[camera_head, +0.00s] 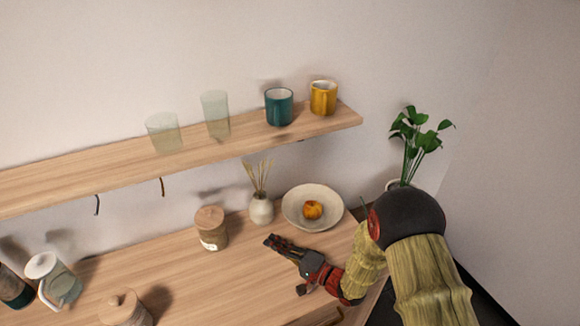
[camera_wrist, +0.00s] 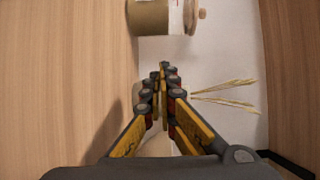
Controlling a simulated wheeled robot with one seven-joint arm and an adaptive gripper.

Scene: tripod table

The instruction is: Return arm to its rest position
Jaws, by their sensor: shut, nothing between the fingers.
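My gripper (camera_head: 268,239) is shut and empty. In the head view it is over the right part of the wooden counter (camera_head: 185,290), in front of the vase and to the right of a lidded jar. My arm reaches in from the lower right. In the wrist view the gripper's fingertips (camera_wrist: 164,70) are together in the middle of the picture, with nothing between them.
A lidded jar (camera_head: 212,230), a vase with dried stems (camera_head: 261,208) and a bowl (camera_head: 333,219) holding an orange fruit (camera_head: 313,209) stand near my gripper. A shelf (camera_head: 75,178) above bears two glasses, a teal mug (camera_head: 279,108) and a yellow mug (camera_head: 323,99). A plant (camera_head: 415,140) stands right.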

